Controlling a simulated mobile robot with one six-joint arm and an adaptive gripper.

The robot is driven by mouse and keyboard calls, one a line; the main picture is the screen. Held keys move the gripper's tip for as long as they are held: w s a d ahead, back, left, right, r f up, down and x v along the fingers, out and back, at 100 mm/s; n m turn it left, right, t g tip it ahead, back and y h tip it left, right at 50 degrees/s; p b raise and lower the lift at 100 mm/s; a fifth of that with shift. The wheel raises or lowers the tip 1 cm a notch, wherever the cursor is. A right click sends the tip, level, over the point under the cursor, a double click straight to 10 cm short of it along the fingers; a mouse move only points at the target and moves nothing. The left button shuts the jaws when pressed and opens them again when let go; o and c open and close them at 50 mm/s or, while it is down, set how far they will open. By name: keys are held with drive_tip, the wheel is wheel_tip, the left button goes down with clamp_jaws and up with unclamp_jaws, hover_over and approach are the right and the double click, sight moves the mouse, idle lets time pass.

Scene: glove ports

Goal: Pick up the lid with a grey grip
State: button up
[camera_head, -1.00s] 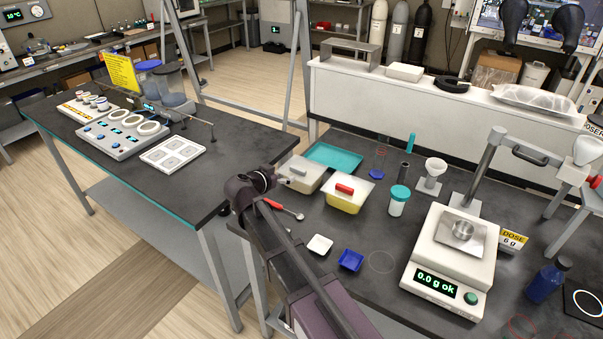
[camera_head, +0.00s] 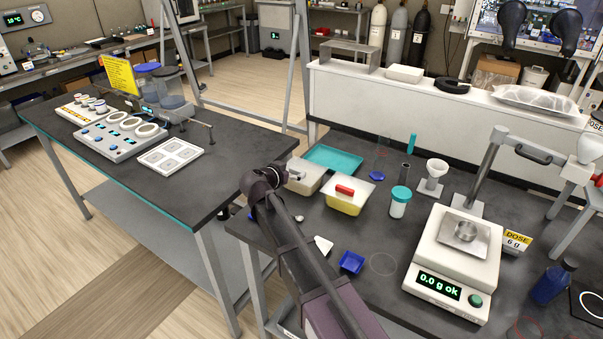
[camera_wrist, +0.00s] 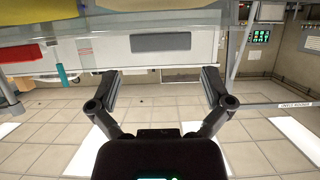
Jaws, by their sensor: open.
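The lid with a grey grip sits on a pale box (camera_head: 309,181), left of a yellow box (camera_head: 345,205) whose lid has a red grip (camera_head: 345,190). My arm's end partly hides the pale box in the head view. In the wrist view the grey grip (camera_wrist: 160,42) is a dark grey bar on the pale lid, above and between my finger ends; the red grip (camera_wrist: 20,53) is at the left. My gripper (camera_wrist: 161,76) is open and empty, its fingers spread wider than the grey grip. In the head view my gripper is at the pale box's left side; contact cannot be told.
A teal tray (camera_head: 334,158) lies behind the boxes. A teal-capped jar (camera_head: 399,205) stands to the right, with a balance (camera_head: 452,260) beyond it. A blue dish (camera_head: 351,262) and a partly hidden white dish (camera_head: 324,245) lie in front. The left table (camera_head: 110,165) stands across a gap.

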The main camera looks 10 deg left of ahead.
drive_tip(key=shift+b+x, duration=0.8)
drive_tip(key=shift+x, duration=1.5)
drive_tip(key=c, duration=0.9)
